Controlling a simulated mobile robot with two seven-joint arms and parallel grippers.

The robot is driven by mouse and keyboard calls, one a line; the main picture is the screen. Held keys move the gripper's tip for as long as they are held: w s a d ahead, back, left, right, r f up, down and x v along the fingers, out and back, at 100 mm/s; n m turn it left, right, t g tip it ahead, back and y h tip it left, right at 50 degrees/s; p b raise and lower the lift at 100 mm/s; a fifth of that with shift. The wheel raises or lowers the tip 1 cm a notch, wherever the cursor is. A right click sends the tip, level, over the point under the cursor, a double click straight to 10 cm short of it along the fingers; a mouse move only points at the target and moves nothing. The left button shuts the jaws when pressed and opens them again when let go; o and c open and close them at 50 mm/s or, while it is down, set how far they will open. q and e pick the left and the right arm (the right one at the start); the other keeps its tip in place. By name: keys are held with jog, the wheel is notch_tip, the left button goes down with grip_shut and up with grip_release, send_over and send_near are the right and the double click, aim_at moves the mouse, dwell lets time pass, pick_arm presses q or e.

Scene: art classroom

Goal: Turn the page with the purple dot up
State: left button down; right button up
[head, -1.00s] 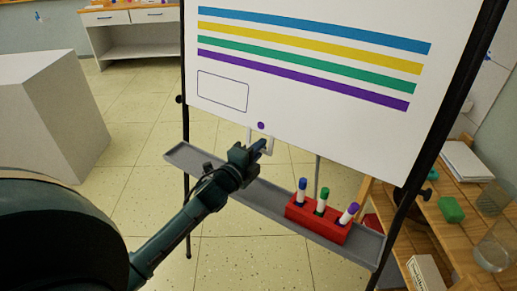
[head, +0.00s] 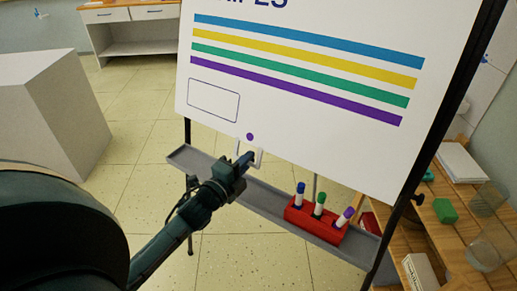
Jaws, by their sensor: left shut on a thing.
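The page (head: 290,120) with blue, yellow, green and purple stripes hangs on the easel, with an empty outlined box at its lower left. The purple dot (head: 250,137) is at its bottom edge, with a white loop-shaped tab (head: 258,153) just below it. My left gripper (head: 246,160) is shut on the tab, just under the dot. The lower edge of the page stands out a little from the easel, and the page covers part of the left post. The page's top and what lies behind it are out of sight. My right gripper is not in view.
The grey easel tray (head: 265,198) runs below the page and holds a red marker block (head: 316,222) with blue, green and purple markers. At right, a wooden table (head: 448,235) bears a green block (head: 445,211), clear glasses and paper. A white box-shaped stand (head: 50,110) is at left.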

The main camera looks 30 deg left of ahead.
pick_arm(q)
jog(key=shift+s+a+r+p, duration=0.1)
jog(key=shift+s+r+p, duration=0.25)
jog(key=shift+s, duration=0.45)
jog(key=shift+s+r+p, duration=0.35)
jog(key=shift+s, duration=0.4)
jog(key=s+r+p, duration=0.4)
jog(key=s+p, duration=0.2)
jog(key=s, duration=0.2)
jog(key=shift+a+r, duration=0.25)
jog(key=shift+r, duration=0.15)
jog(key=shift+s, duration=0.1)
